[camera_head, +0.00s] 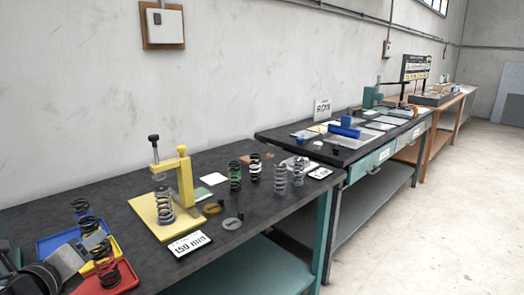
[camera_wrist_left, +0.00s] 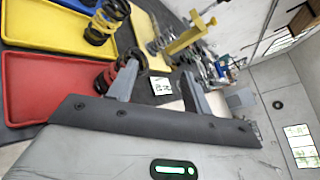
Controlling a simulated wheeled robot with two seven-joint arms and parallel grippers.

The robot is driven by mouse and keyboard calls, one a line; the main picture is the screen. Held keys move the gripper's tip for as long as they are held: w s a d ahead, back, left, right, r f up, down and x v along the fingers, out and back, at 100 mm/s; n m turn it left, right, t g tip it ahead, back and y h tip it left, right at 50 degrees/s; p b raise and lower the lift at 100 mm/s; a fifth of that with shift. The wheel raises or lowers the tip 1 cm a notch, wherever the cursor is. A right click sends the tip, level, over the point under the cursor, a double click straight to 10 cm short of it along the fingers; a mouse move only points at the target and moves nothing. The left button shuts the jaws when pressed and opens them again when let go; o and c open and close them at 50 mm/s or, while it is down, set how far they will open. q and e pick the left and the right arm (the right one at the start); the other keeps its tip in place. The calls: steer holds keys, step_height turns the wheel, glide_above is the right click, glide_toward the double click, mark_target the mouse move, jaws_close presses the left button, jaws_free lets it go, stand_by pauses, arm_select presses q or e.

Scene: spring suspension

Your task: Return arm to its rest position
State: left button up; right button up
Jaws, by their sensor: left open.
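My left gripper (camera_head: 82,250) is at the lower left of the head view, over the coloured trays. In the left wrist view its two fingers (camera_wrist_left: 160,88) stand apart with nothing between them. A red tray (camera_head: 126,281) with a dark and red spring (camera_head: 106,268) lies close beside the gripper; whether they touch I cannot tell. The red tray (camera_wrist_left: 45,85) also shows in the left wrist view. My right gripper is in neither view.
A blue tray (camera_head: 47,245) and a yellow tray (camera_wrist_left: 60,28) hold springs. A yellow press (camera_head: 185,185) with a grey spring (camera_head: 164,208) stands right of them. A 150 mm sign (camera_head: 189,244) and several springs stand on the dark bench (camera_head: 100,190). Its front middle is clear.

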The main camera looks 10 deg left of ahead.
arm_select(q)
steer(key=s+d+f+n+g+h, duration=0.1)
steer(key=s+d+f+n, duration=0.1)
steer(key=d+f+n, duration=0.3)
steer(key=s+d+f+n+g+h, duration=0.1)
steer(key=s+f+n, duration=0.2)
steer(key=f, duration=0.4)
steer(key=s+d+f+n+g, duration=0.1)
steer(key=s+d+f+n, duration=0.2)
steer(key=f, duration=0.4)
steer(key=s+d+f+n+g+h, duration=0.1)
steer(key=s+d+f+n+h, duration=0.1)
steer(key=d+n, duration=0.4)
steer(key=s+d+f+n+g+h, duration=0.1)
steer(key=s+d+f+n, duration=0.3)
steer(key=d, duration=0.8)
steer(key=f+n, duration=0.1)
steer(key=n, duration=0.1)
steer(key=shift+d+f+n+h, duration=0.15)
steer(key=shift+f+n+h, duration=0.15)
steer(key=shift+h, duration=0.1)
steer(key=shift+r, duration=0.1)
steer(key=shift+c, duration=0.3)
